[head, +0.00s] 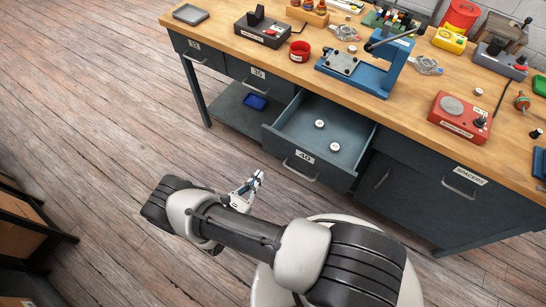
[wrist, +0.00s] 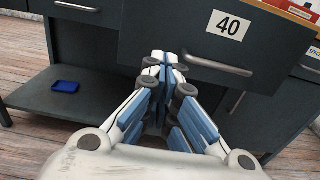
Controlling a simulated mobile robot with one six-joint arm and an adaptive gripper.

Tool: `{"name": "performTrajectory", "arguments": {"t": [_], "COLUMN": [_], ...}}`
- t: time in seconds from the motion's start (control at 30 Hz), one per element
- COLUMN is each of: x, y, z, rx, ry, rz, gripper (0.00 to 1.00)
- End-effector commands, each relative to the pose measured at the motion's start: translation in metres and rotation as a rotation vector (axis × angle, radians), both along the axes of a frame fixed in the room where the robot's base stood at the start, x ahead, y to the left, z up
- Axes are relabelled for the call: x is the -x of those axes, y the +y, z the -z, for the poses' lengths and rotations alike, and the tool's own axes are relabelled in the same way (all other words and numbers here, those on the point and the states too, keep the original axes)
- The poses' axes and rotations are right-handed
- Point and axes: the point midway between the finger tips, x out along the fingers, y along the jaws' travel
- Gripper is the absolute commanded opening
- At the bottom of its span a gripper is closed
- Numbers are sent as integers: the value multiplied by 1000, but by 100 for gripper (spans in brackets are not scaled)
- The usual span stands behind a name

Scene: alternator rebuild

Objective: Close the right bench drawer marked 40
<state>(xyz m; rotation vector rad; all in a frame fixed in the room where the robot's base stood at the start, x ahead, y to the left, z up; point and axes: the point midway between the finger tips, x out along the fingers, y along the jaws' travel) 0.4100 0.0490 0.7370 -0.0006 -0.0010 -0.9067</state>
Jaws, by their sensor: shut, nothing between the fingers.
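In the wrist view the shut fingertips (wrist: 166,58) overlap the lower left part of the drawer front. I cannot tell whether they touch it.
The wooden bench top (head: 300,76) carries a blue press (head: 372,70), a red box (head: 459,115) and other tools. A small blue tray (head: 255,101) sits on the lower shelf. Drawers 35 (head: 256,73) and SPACERS (head: 465,180) look closed.

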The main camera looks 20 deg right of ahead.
Motion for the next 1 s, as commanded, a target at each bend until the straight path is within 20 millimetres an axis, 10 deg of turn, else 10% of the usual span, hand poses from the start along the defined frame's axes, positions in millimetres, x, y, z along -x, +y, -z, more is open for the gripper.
{"name": "performTrajectory", "arguments": {"t": [0.43,1.0], "x": [-53,-64], "y": [-71,-83], "z": [1,0], "rx": [-1,-1], "ry": [1,1], "rz": [5,1], "gripper": [0,0]}}
